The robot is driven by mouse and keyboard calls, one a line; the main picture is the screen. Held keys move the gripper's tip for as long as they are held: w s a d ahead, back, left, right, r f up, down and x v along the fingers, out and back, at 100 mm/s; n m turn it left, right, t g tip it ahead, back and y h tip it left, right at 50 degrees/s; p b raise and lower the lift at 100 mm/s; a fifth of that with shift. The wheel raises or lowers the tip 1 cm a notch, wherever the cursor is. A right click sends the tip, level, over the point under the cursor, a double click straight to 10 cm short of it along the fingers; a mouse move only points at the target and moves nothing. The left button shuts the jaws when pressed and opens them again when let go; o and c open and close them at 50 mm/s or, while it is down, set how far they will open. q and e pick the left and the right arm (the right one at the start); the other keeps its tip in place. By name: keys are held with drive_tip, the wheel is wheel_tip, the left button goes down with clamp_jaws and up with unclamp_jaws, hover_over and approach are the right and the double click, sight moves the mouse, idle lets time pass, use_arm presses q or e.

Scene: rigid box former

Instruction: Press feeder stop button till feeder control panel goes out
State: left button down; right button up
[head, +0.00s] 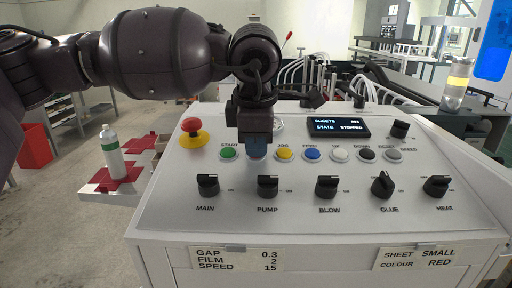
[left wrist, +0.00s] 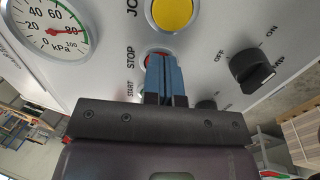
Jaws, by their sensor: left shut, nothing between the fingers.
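The feeder control panel (head: 330,218) is a light sloped console with a row of coloured buttons. Its small display (head: 339,127) is lit, with a line that appears to read STATE STOPPED. My left gripper (head: 257,156) is shut and empty, pointing down at the button row between the green START button (head: 228,153) and the yellow JOG button (head: 284,155). In the left wrist view the shut blue fingertips (left wrist: 160,60) are at the red stop button (left wrist: 151,55), mostly hiding it. Whether they touch or press it I cannot tell. My right gripper is not in view.
A red emergency knob (head: 192,126) on a yellow base stands left of the buttons. Black rotary knobs such as PUMP (head: 268,186) line the panel below. A pressure gauge (left wrist: 47,28) is near the fingers. A bottle (head: 109,154) stands on a red-topped stand at left.

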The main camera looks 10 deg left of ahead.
use_arm(q)
drive_tip(key=shift+s+f, duration=0.1)
drive_tip(key=shift+f, duration=0.65)
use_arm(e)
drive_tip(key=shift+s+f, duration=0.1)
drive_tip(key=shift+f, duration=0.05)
use_arm(q)
drive_tip(key=shift+r, duration=0.3)
drive_tip(key=v, duration=0.1)
drive_tip(key=p+v, duration=0.2)
drive_tip(key=v, duration=0.1)
drive_tip(key=shift+w+d+r, duration=0.1)
drive_tip(key=shift+w, duration=0.2)
drive_tip(key=v, duration=1)
drive_tip(key=shift+r+b, duration=0.35)
drive_tip(key=shift+r, duration=0.05)
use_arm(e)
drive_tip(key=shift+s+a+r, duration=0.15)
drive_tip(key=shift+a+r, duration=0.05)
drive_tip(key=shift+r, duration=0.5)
use_arm(q)
drive_tip(key=shift+s, duration=0.1)
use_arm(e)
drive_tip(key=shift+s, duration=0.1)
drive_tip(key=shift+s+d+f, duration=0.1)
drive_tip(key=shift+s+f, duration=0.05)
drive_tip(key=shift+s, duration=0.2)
